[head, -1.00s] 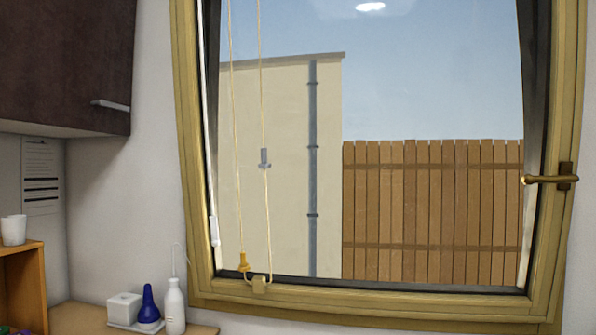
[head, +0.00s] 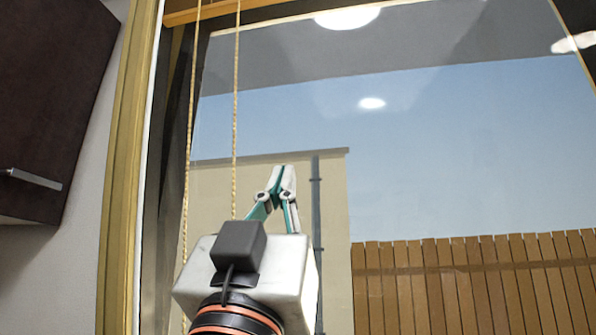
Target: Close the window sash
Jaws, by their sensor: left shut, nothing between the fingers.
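The window sash (head: 121,190) shows as a yellowish wooden upright at the left, with a pale strip and a dark band along its inner side. A piece of wooden edge (head: 215,12) shows at the top left. The handle and the lower part of the sash are out of view. I cannot tell how far the sash stands from its frame. My left gripper (head: 280,175) is raised in front of the window, fingers up and shut, with nothing in them. It appears apart from the wood. My right gripper is not in view.
Two pale cords (head: 236,110) hang down at the left of the window, close to my left gripper. A dark wall cabinet (head: 60,90) with a metal handle is at the far left. A wooden fence (head: 470,285) and a beige wall stand outside.

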